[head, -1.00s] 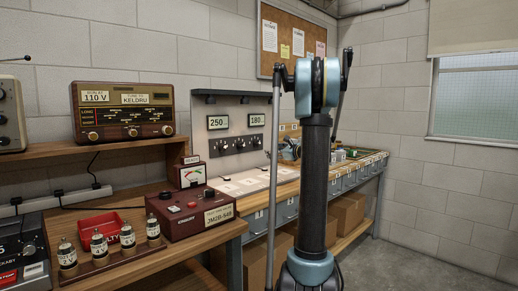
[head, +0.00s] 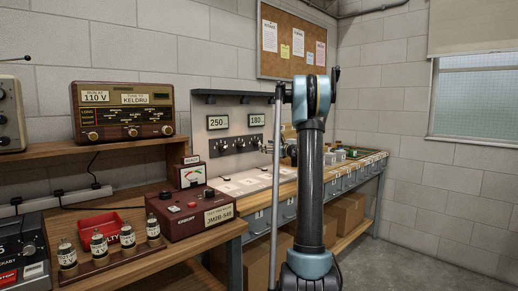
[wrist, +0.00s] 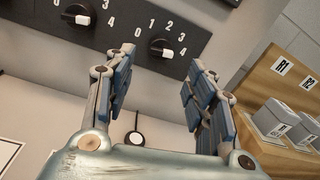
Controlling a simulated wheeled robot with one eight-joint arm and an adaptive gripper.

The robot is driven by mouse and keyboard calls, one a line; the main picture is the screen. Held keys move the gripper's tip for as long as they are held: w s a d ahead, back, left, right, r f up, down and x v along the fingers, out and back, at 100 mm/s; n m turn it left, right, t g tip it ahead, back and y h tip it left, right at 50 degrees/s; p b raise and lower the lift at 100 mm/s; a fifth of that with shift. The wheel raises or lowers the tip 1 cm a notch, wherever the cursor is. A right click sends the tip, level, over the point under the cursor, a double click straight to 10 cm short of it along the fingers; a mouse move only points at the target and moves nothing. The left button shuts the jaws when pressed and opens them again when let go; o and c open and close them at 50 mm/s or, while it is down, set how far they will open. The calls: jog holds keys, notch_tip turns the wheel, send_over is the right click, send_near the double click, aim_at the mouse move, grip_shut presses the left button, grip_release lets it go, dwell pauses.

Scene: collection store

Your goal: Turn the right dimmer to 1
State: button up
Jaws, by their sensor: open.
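The dimmer panel (head: 228,108) stands at the back of the bench in the head view, with a dark strip of several knobs. The right dimmer (wrist: 162,47) is a black knob with a white tip, at the right end of the strip in the wrist view. Its white tip points to the right, on the side of the higher numbers; the exact setting is hard to read. My gripper (wrist: 160,82) is open and empty, its fingers apart below and on either side of the knob, not visibly touching it. In the head view it is small beside the panel.
A neighbouring knob (wrist: 76,14) sits to the left on the strip. A wooden rack (wrist: 270,85) with labelled grey boxes stands close to the right. A red meter box (head: 190,212) and a radio (head: 123,110) stand at left in the head view.

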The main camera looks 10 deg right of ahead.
aim_at(257, 144)
jog(key=x, duration=0.7)
jog(key=shift+w, duration=0.25)
jog(key=shift+a, duration=0.15)
jog(key=c, duration=1.1)
